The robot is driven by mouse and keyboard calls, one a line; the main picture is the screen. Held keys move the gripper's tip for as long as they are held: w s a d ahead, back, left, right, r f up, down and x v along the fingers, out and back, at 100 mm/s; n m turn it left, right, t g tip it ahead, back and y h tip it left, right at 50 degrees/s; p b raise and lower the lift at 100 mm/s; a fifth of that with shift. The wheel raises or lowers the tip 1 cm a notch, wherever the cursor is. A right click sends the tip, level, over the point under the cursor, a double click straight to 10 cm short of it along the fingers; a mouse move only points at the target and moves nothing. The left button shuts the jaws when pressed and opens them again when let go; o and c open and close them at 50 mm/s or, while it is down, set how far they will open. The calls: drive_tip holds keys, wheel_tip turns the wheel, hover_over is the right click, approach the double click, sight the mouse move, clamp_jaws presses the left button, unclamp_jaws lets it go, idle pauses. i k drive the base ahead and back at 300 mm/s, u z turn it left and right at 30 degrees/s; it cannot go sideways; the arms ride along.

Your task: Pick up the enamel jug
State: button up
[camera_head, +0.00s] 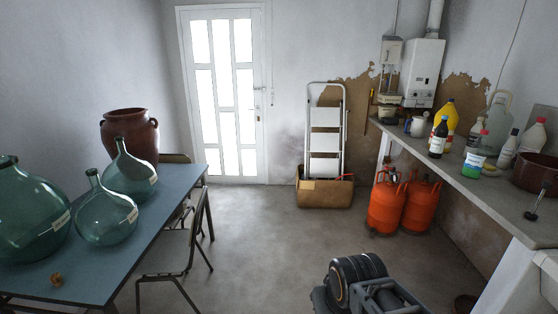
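A small pale jug-shaped vessel (418,126), which looks like the enamel jug, stands upright on the far part of the counter (480,189) along the right wall. It is small in the picture, so its details are hard to make out. It stands left of the dark bottle and the yellow container. Part of my arm shows at the bottom centre, low over the floor and well apart from the jug. No gripper fingers can be made out.
Bottles, a yellow container (445,118) and a brown pot (537,173) crowd the counter. Orange gas cylinders (386,205) stand beneath. Green demijohns (106,217) stand on the blue table (74,284) at left, with a chair (167,250) beside it. The middle floor is clear.

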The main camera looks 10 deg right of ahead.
sight(417, 123)
drive_tip(key=i, duration=2.35)
drive_tip(key=z, duration=0.6)
drive_tip(key=i, duration=2.25)
drive_tip(key=z, duration=1.45)
drive_tip(key=i, duration=1.6)
drive_tip(key=z, duration=0.6)
